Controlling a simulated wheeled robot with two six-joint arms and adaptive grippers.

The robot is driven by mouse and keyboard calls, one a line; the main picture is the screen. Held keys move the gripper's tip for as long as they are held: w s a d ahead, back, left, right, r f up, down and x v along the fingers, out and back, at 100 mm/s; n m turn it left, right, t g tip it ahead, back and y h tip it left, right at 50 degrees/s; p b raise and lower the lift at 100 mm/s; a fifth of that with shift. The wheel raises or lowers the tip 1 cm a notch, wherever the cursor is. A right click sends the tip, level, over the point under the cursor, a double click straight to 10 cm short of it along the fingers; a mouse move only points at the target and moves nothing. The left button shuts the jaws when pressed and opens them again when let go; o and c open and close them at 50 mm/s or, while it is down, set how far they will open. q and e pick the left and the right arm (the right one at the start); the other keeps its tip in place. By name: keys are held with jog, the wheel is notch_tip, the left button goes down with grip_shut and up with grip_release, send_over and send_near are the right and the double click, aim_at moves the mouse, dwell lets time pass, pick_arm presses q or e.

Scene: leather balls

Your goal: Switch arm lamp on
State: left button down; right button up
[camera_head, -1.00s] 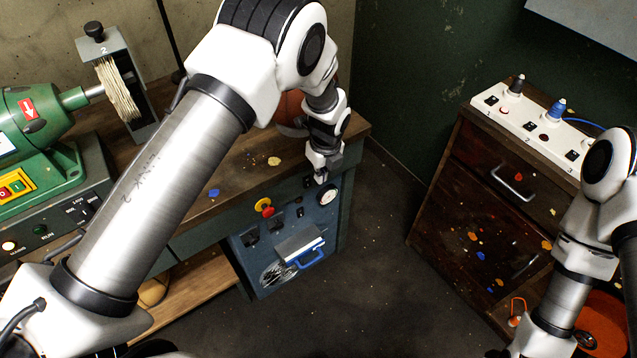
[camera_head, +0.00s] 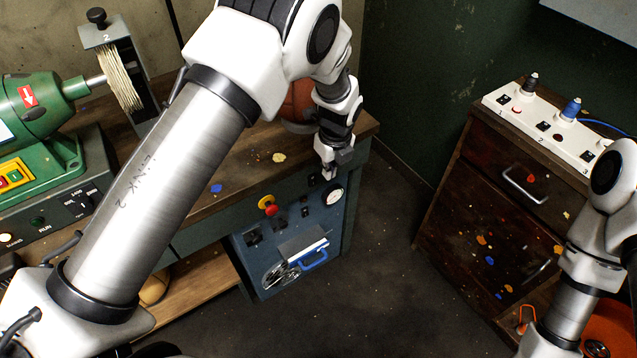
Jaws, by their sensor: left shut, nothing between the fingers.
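My left gripper (camera_head: 328,174) is shut and empty. It points down at the front edge of the workbench, at the top of a blue-grey control panel (camera_head: 255,262) and just above its round white gauge (camera_head: 333,194). A small dark switch-like part (camera_head: 312,181) sits beside the fingertips; I cannot tell if they touch it. The panel also carries a red knob on a yellow base (camera_head: 267,205) and small black controls. No lamp head can be made out. My right arm enters at the right edge; its gripper is out of view.
A green machine (camera_head: 40,125) stands on the wooden bench (camera_head: 240,175) at left. A brown ball (camera_head: 298,103) sits partly hidden behind my left arm. A dark drawer cabinet (camera_head: 490,200) with a white power strip (camera_head: 545,125) is at right. Floor between is clear.

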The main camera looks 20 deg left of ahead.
aim_at(313, 180)
pick_arm(q)
jog(key=w+a+f, duration=0.3)
jog(key=a+f, duration=0.1)
jog(key=f, duration=0.6)
jog(key=shift+a+f+p, duration=0.15)
jog(key=shift+p, duration=0.2)
